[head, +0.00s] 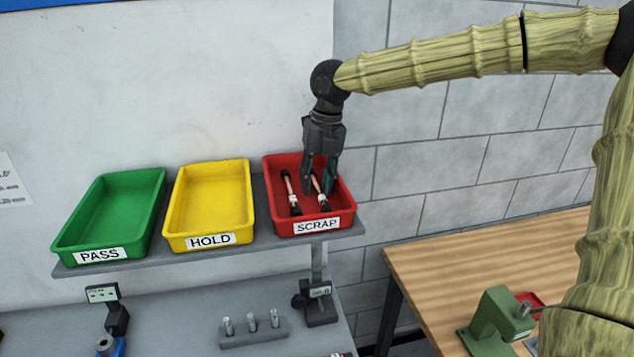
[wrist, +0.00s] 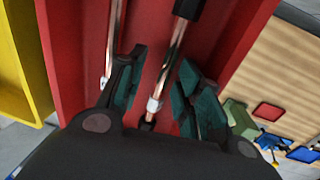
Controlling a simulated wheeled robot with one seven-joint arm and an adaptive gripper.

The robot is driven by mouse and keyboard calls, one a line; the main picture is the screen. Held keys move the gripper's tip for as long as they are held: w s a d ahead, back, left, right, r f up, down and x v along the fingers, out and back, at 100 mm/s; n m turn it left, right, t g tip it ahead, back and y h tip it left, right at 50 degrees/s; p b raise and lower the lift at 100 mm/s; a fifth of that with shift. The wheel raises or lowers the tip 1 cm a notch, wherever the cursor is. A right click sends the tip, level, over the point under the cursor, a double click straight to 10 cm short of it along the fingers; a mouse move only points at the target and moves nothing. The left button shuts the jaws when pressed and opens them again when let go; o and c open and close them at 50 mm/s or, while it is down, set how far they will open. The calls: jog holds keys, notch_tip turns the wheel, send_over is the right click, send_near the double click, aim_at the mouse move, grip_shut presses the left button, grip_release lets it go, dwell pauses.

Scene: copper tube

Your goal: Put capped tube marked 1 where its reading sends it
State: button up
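Two copper tubes with black ends and white bands lie in the red SCRAP tray (head: 341,206): a left tube (head: 288,184) and a right tube (head: 317,186). Any number on their bands is too small to read. My gripper (head: 318,190) reaches down into this tray at the right tube. In the wrist view, its teal-padded fingers (wrist: 163,66) stand apart, one on each side of the right tube (wrist: 171,62), with gaps visible. The left tube (wrist: 112,48) lies outside the left finger. The green PASS tray (head: 112,212) and yellow HOLD tray (head: 209,202) are empty.
The trays stand on a grey shelf (head: 160,264) against the wall. A wooden table (head: 480,262) with a green fixture (head: 497,318) is at right.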

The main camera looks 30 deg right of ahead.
notch_tip(320, 180, up, 12)
jog(key=d+b, duration=0.1)
jog(key=b, duration=0.3)
jog(key=shift+s+d+f, duration=0.15)
jog(key=shift+s+d, duration=0.1)
dwell(0.3)
